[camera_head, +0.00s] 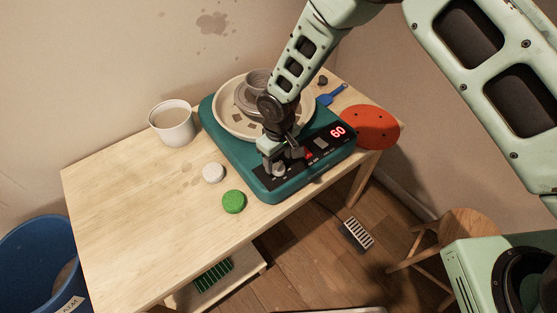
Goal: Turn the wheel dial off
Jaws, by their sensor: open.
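The pottery wheel (212,119) is a teal machine on the wooden table, with a dark front panel and a lit red "60" display (337,132). A small pale dial (279,170) shows at the left end of the panel. A pale basin (228,124) sits on top, with a grey clay pot (256,80) in it, partly hidden by my arm. My gripper (283,161) is open and pointed down at the panel, its fingers right at the dial. I cannot tell whether they touch it. A small red part (308,155) shows just right of the gripper.
A white bucket (172,125), a white round piece (213,172) and a green round sponge (233,201) lie left of the wheel. A red disc (370,127) and a blue tool (331,95) are at right. The table's left part (120,210) is clear.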

